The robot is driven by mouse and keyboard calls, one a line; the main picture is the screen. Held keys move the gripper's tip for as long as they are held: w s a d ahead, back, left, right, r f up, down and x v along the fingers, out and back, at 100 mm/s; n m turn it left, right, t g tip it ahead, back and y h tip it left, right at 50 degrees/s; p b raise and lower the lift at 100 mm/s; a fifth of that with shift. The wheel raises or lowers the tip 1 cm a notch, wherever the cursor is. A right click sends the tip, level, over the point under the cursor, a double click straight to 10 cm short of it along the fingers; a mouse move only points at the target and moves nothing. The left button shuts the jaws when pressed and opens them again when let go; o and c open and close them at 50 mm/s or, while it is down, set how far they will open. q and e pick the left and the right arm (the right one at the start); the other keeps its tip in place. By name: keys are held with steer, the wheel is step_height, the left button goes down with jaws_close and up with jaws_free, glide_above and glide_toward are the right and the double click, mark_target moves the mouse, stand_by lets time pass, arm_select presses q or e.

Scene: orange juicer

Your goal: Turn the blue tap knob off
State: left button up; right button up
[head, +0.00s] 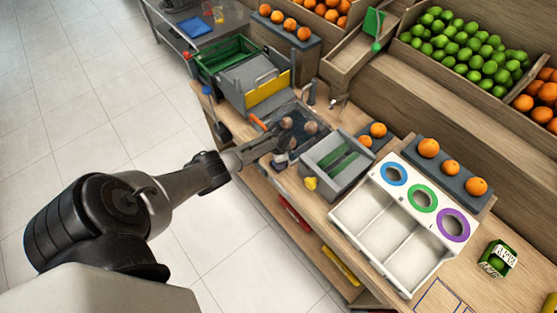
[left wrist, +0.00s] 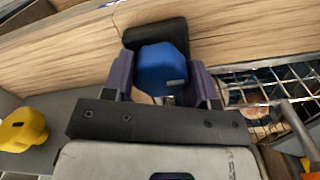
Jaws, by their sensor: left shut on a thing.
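The blue tap knob (left wrist: 162,70) sits between the two fingers of my left gripper (left wrist: 163,84) in the left wrist view, with a black part behind it. The fingers are closed on its sides. In the head view my left arm reaches in from the left, and its gripper (head: 281,150) is at the counter's front edge beside the sink. The knob is hidden by the gripper there. My right gripper is in neither view.
A yellow knob (head: 310,183) sticks out just right of my gripper, below a grey bin (head: 352,178); it also shows in the left wrist view (left wrist: 22,129). A wire grid (left wrist: 262,92) lies right of the fingers. The tiled floor (head: 110,125) in front is clear.

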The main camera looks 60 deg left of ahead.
arm_select(q)
steer(key=o, duration=0.9)
steer(key=shift+r+p, duration=1)
steer(key=shift+r, duration=5.9)
